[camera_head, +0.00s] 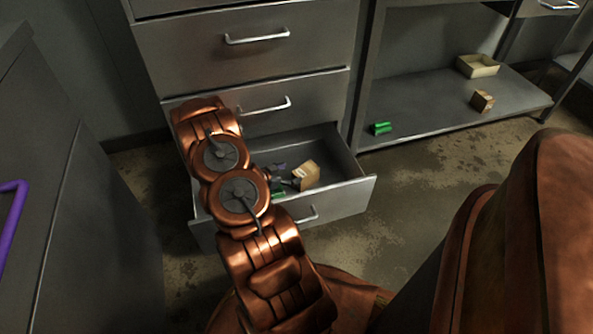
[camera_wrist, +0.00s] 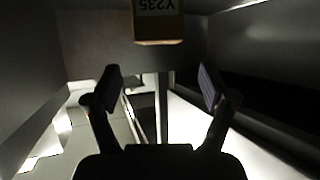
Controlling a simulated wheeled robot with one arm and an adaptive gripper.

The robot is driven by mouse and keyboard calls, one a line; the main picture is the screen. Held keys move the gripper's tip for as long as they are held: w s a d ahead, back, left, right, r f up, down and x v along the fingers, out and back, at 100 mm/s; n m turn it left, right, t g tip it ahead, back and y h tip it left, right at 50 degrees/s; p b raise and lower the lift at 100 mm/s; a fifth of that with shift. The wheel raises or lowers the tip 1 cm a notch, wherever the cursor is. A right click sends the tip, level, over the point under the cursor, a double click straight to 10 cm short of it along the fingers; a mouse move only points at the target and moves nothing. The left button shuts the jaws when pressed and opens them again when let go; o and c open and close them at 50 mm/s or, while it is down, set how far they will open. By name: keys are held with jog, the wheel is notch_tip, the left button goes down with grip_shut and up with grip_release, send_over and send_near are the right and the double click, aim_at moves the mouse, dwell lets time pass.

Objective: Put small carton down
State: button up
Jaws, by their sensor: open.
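A small tan carton (camera_head: 307,174) is in the open bottom drawer (camera_head: 349,194) of the grey cabinet, in the head view. Its end, with upside-down dark lettering on a yellow-brown face, also shows at the top of the wrist view (camera_wrist: 159,28). My gripper (camera_wrist: 160,86) is open, with its two fingers spread wide and nothing between them. The carton is just beyond the fingertips, apart from them. In the head view my arm hides much of the drawer's left side, and the gripper is small and dark beside the carton.
A green item (camera_head: 278,193) is partly visible in the drawer near the carton. On the low shelf (camera_head: 440,112) at right are another small brown box (camera_head: 482,101), a beige tray (camera_head: 478,66) and a green item (camera_head: 381,128). A grey cabinet (camera_head: 85,215) stands close at left.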

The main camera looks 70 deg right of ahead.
jog(key=shift+p+v, duration=0.35)
jog(key=shift+v, duration=1.3)
jog(key=shift+r, duration=0.1)
